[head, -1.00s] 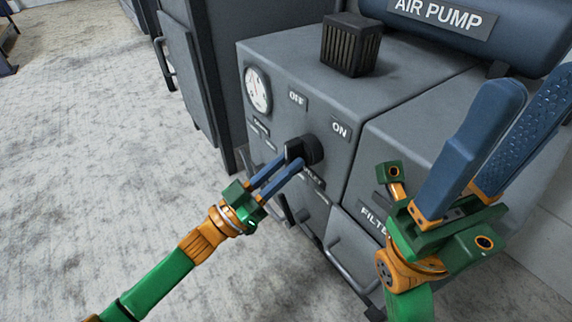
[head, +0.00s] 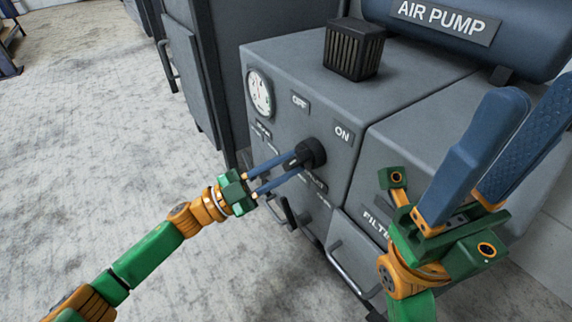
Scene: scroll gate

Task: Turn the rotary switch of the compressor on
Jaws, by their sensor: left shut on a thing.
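The compressor (head: 335,118) is a grey cabinet with a blue AIR PUMP tank (head: 470,30) on top. Its black rotary switch (head: 314,151) sits on the front face, below the OFF label (head: 300,102) and the ON label (head: 342,134). My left gripper (head: 290,163) has its blue fingers shut on the switch's knob, which they partly hide. My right gripper (head: 500,140) is raised in front of the cabinet's right part. Its two blue fingers stand a little apart with nothing between them.
A round gauge (head: 259,93) is on the front face, left of the switch. A black vent block (head: 353,49) stands on the cabinet top. Metal handles (head: 350,266) stick out below. Open floor (head: 90,150) lies to the left.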

